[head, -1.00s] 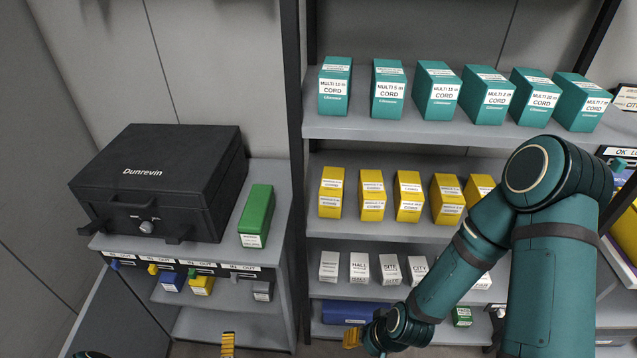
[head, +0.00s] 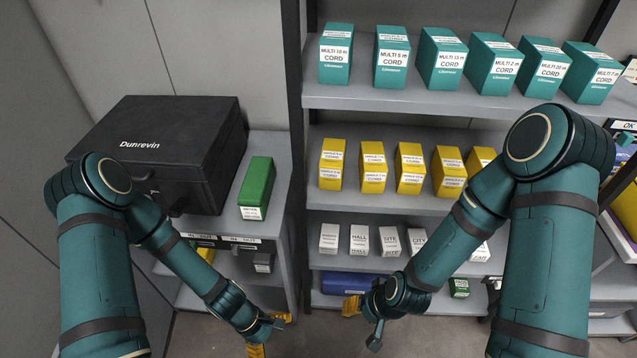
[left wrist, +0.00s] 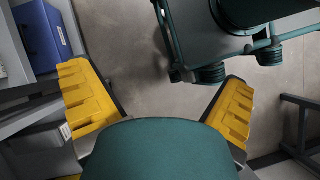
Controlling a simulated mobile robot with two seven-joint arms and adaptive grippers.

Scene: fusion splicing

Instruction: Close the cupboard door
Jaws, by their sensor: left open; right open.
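I cannot make out a cupboard door for certain in either view. A low grey cabinet (head: 272,200) with open shelves stands at the left, its lower left part hidden by my left arm. My left gripper (head: 270,334) is low in front of this cabinet.
A black Dunrevin case (head: 165,145) and a green box (head: 257,188) sit on the low cabinet. Tall grey shelving (head: 400,102) holds teal, yellow and white boxes. A blue box (left wrist: 42,35) shows in the left wrist view.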

